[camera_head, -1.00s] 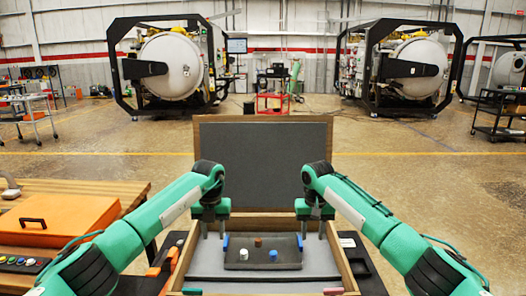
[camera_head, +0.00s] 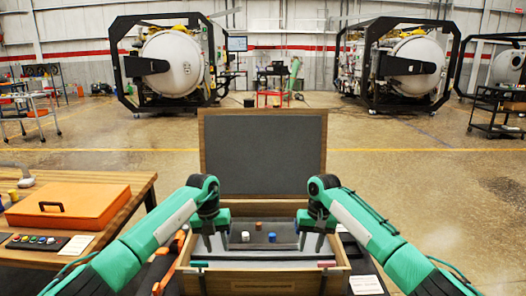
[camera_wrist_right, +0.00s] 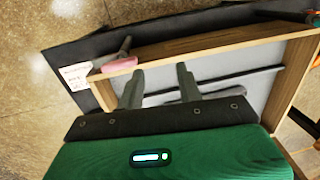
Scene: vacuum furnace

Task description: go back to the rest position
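The wooden box (camera_head: 264,271) stands in front of me with its grey-lined lid (camera_head: 263,153) raised. Inside it is a dark tray (camera_head: 284,230) with a white peg (camera_head: 245,236), a blue peg (camera_head: 272,237) and an orange-brown peg (camera_head: 259,225). My left gripper (camera_head: 217,242) hangs at the box's left side, fingers apart, with nothing seen between them. My right gripper (camera_head: 311,242) hangs at the right side; the right wrist view shows its fingers (camera_wrist_right: 160,90) apart and empty. Both arms partly hide the box's side walls.
An orange case (camera_head: 70,206) and a button panel (camera_head: 37,242) lie on the wooden bench (camera_head: 135,199) at left. A pink handle (camera_wrist_right: 118,64) sits by the box rim. Vacuum furnaces (camera_head: 172,65) stand far back. The floor beyond the box is clear.

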